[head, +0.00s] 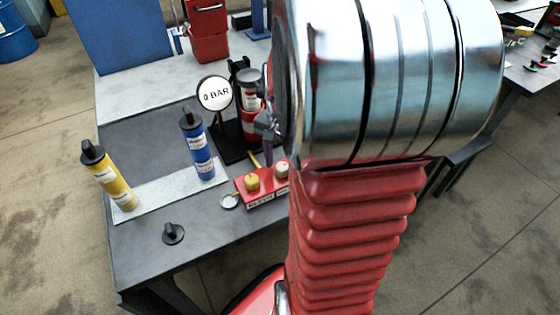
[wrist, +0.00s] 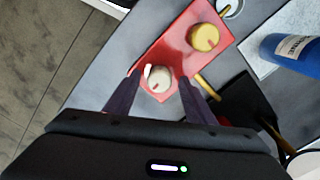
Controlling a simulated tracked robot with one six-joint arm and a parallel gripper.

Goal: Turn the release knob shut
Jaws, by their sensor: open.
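A red control box (head: 264,188) with a yellow knob (head: 252,183) and a cream knob (head: 281,170) sits on the grey bench. The box lettering is too small to read surely, so I cannot tell which is the release knob. In the wrist view, the cream knob (wrist: 158,79) lies between the tips of my gripper (wrist: 160,84), whose dark fingers are apart on either side of it. Contact cannot be told. The yellow knob (wrist: 203,38) is farther up the red box (wrist: 180,48). In the head view, my arm hides most of my gripper (head: 267,152).
A round gauge (head: 215,94) reads 0 BAR on a black stand. A blue bottle (head: 196,145) and a yellow bottle (head: 108,175) stand on a pale strip. A black cap (head: 173,233) and a small round dish (head: 229,201) lie nearer the bench edge.

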